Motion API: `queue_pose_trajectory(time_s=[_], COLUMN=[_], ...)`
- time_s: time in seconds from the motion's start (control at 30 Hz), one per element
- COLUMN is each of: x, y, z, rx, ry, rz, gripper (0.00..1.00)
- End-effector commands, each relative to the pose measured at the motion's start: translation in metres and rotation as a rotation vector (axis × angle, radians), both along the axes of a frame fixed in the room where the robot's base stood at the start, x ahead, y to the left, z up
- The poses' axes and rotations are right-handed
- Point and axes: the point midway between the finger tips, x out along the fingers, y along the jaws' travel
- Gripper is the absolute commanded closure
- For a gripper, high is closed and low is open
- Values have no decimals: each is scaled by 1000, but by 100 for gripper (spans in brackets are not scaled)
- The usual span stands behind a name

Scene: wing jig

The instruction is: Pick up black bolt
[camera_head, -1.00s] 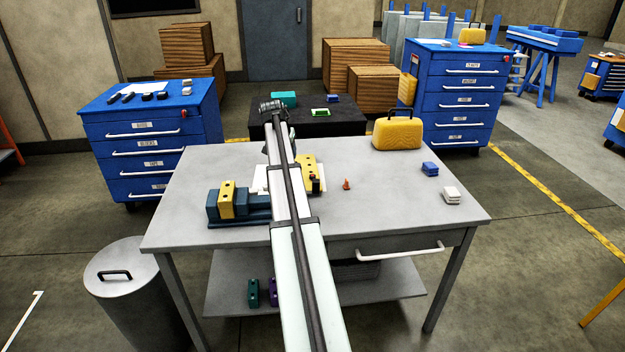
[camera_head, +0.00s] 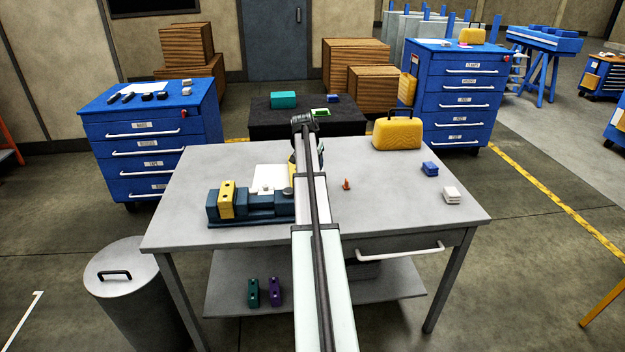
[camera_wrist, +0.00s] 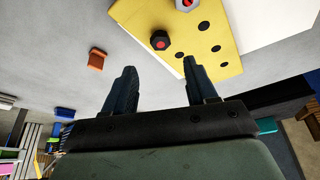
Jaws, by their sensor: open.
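In the wrist view, a dark hexagonal bolt (camera_wrist: 160,40) with a red centre stands at the edge of a yellow block (camera_wrist: 205,25) with several dark holes. My gripper (camera_wrist: 159,66) is open and empty. Its fingertips are apart, and the nearer bolt shows between and beyond them. I cannot tell the height of the fingers above the block. In the head view, my arm hides the bolts and most of the block.
A small orange piece (camera_head: 346,185) stands on the grey table (camera_head: 400,215), right of my arm. A blue vise (camera_head: 262,208) with a yellow block (camera_head: 227,200) is at left. A yellow case (camera_head: 398,135), blue block (camera_head: 430,169) and white block (camera_head: 452,194) stand at right.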

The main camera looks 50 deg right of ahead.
Motion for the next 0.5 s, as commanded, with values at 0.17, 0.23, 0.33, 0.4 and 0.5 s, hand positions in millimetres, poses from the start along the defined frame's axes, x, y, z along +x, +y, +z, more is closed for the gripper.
queue_pose_trajectory(time_s=[0.17,0.23,0.33,0.4,0.5], x=[1,1,2,3,5], y=[-1,-1,-1,-2,-5], z=[-5,-9,-20,-28,-42], rx=[-1,0,2,1,1], ry=[0,0,2,2,1], rz=[0,0,1,1,0], gripper=[43,43,43,43,43])
